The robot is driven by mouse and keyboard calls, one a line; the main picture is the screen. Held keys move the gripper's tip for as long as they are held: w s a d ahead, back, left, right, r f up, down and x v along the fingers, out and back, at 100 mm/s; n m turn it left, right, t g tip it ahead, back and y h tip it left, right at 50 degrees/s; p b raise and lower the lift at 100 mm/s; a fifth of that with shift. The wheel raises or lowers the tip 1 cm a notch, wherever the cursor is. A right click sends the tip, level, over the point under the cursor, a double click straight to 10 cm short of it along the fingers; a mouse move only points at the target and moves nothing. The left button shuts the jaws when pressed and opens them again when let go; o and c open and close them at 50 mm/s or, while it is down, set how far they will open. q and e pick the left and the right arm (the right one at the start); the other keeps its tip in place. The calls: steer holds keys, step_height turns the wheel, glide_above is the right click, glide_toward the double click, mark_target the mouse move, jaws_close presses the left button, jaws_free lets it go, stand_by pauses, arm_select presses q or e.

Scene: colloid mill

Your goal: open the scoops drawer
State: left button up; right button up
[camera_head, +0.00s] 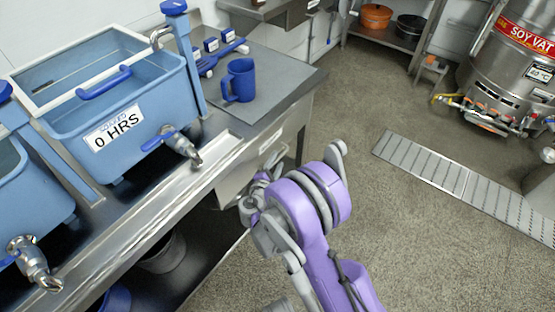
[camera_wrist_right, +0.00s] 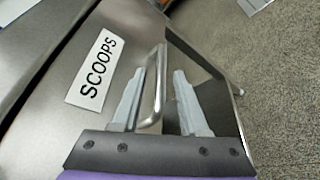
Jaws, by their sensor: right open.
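The scoops drawer (camera_head: 232,180) is a grey metal front under the steel bench in the head view. In the right wrist view its front (camera_wrist_right: 70,110) carries a white SCOOPS label (camera_wrist_right: 95,72). A shiny bar handle (camera_wrist_right: 158,88) stands out from that front. My right gripper (camera_wrist_right: 157,80) is open, with one finger on each side of the handle in the picture. I cannot tell whether either finger touches it. In the head view the right gripper (camera_head: 262,182) is at the drawer front, partly hidden by my purple wrist. My left gripper is not in view.
Blue tubs with taps (camera_head: 182,148) stand on the bench at left. A blue jug (camera_head: 239,80) and blue scoops (camera_head: 215,55) rest on a grey mat above the drawer. Open floor (camera_head: 400,210) with a drain grate (camera_head: 440,175) lies to the right, near the soy vat (camera_head: 510,70).

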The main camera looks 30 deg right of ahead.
steer(key=shift+x, duration=1)
jaws_close()
stand_by(0.8)
